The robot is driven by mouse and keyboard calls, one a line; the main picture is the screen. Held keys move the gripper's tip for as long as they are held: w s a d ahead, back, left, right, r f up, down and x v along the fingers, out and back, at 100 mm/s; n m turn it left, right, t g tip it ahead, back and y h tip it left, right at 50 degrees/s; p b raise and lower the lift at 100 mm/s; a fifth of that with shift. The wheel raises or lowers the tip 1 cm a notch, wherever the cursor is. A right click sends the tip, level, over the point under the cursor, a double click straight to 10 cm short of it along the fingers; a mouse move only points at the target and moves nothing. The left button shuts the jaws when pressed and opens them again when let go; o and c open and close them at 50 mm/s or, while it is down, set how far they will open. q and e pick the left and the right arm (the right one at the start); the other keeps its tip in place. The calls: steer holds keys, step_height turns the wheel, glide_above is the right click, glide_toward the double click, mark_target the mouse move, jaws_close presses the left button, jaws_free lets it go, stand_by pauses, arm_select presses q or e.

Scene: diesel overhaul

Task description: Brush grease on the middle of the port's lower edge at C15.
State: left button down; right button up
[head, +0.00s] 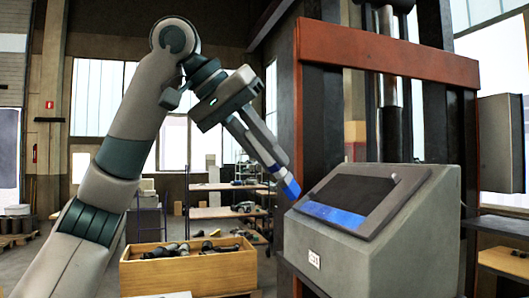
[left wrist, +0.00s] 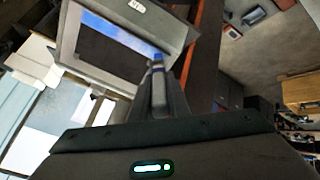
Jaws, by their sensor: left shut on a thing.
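A grey sloped housing (head: 365,238) stands at the right in the head view, with a dark rectangular port (head: 352,192) in its top face. A blue band (head: 333,215) runs along the port's lower edge. A small white label (head: 314,259) is on the front, too small to read. My left gripper (head: 276,160) is shut on a blue-tipped brush (head: 291,188), pointing down to the right. The tip is close to the left end of the lower edge; I cannot tell if it touches. The left wrist view shows the brush tip (left wrist: 157,58) and port (left wrist: 112,52).
A reddish-brown beam (head: 385,52) and dark columns of a press frame rise behind the housing. A wooden crate (head: 190,270) with dark parts stands at lower middle. Shelving (head: 225,200) is farther back.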

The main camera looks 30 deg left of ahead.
arm_select(q)
steer(key=shift+b+x, duration=0.4)
steer(key=shift+x, duration=0.6)
stand_by(0.8)
steer(key=shift+s+d, duration=0.15)
steer(key=shift+s, duration=0.05)
steer(key=shift+s+d+b, duration=0.4)
steer(key=shift+s+d, duration=0.7)
steer(key=shift+d, duration=0.05)
steer(key=shift+a, duration=0.1)
steer(key=shift+s+d+b, duration=0.5)
steer(key=shift+s+d, duration=0.65)
steer(key=shift+d, duration=0.25)
